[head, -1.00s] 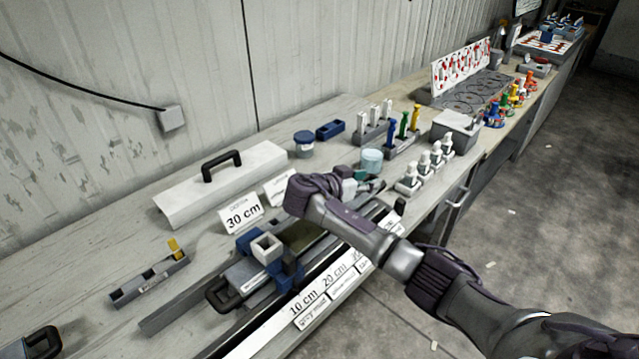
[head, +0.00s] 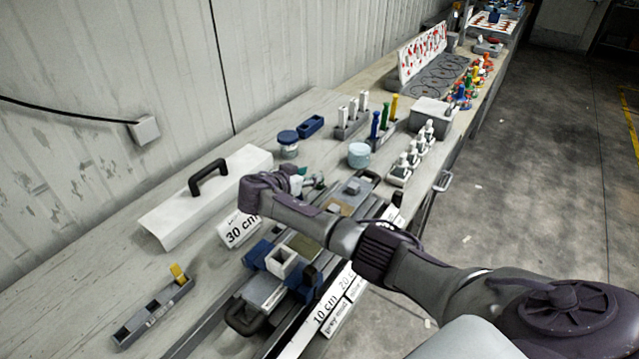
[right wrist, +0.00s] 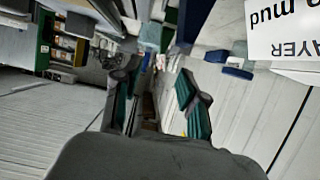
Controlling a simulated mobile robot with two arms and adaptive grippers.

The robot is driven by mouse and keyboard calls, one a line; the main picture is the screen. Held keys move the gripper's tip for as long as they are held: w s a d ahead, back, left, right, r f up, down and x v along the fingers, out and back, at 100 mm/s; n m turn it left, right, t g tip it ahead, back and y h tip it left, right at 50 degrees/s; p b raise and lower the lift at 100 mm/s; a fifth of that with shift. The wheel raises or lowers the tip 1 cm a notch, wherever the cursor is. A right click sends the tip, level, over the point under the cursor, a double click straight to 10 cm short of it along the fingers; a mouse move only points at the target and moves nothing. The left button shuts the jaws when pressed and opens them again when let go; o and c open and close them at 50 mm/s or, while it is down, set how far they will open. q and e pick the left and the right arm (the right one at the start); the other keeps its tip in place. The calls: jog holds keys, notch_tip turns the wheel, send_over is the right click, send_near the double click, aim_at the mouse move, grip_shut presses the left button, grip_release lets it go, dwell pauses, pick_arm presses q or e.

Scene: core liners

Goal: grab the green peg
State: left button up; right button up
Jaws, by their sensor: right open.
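The green peg (head: 384,118) stands upright in a small grey rack (head: 389,132) on the bench, between a blue peg (head: 375,125) and a yellow peg (head: 394,106). My right gripper (head: 312,181) is in front and to the left of that rack in the head view, apart from the pegs, left of a light-blue jar. In the right wrist view its two teal-padded fingers (right wrist: 157,100) are spread with nothing between them. I cannot make out the green peg surely in the right wrist view. My left gripper is not in view.
The light-blue jar (head: 359,154) and several white-topped bottles (head: 411,160) stand near the rack. A rack of white pegs (head: 351,127) is behind. A white cover with a black handle (head: 208,178) and a "30 cm" sign (head: 240,232) are left of my arm.

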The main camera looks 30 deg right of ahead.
aim_at(318, 189)
jog(key=shift+p+x, duration=0.4)
jog(key=shift+x, duration=0.55)
jog(key=shift+w+d+f, duration=0.25)
jog(key=shift+d+f, duration=0.25)
jog(key=shift+d, duration=0.05)
jog(key=shift+w+d+f, duration=0.25)
jog(key=shift+d+f, duration=0.25)
jog(key=shift+d, duration=0.1)
jog(key=shift+w+d+f, duration=0.1)
jog(key=shift+d, duration=0.1)
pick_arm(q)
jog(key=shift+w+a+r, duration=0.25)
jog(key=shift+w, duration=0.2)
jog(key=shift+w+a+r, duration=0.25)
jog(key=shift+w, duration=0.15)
pick_arm(e)
grip_shut()
